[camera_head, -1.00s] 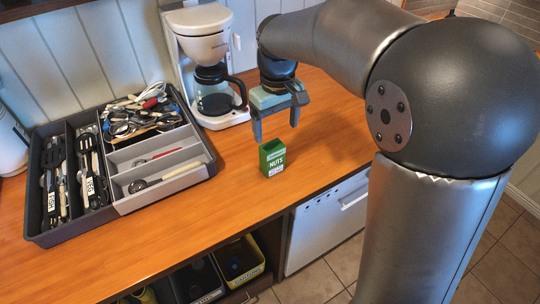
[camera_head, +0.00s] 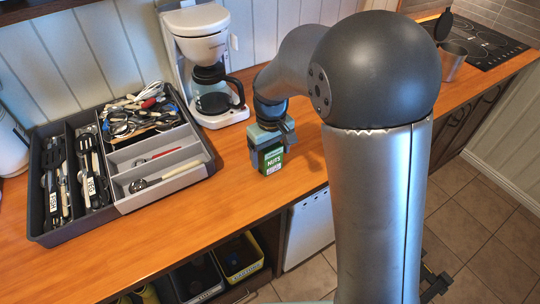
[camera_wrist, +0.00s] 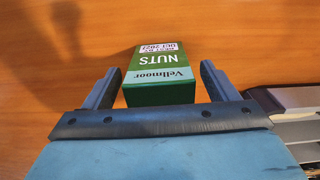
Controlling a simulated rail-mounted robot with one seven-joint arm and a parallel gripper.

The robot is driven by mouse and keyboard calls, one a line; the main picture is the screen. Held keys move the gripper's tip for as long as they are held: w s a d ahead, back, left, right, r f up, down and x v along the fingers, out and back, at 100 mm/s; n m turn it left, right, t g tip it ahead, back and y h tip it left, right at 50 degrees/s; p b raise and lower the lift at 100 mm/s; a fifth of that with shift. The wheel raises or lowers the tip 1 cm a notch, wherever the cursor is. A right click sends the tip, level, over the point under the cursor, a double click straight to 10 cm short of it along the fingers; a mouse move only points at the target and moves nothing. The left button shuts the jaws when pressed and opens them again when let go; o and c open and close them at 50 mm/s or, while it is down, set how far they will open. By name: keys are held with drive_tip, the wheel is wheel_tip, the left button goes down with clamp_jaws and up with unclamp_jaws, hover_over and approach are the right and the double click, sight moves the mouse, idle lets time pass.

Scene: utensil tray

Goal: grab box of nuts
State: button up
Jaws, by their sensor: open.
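The green box of nuts (camera_head: 272,160) stands upright on the wooden counter, right of the utensil tray. My gripper (camera_head: 269,165) is over it from above, with a finger on either side of the box. In the wrist view the box (camera_wrist: 158,75) shows its "NUTS" label between the two open fingers of my gripper (camera_wrist: 160,85). In the head view my gripper hides the top of the box.
The grey utensil tray (camera_head: 122,207) holds several utensils at the left. A coffee maker (camera_head: 205,70) stands at the back. The counter's front edge (camera_head: 255,215) is close to the box.

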drive_tip(key=c, duration=1.2)
drive_tip(key=shift+r, duration=0.15)
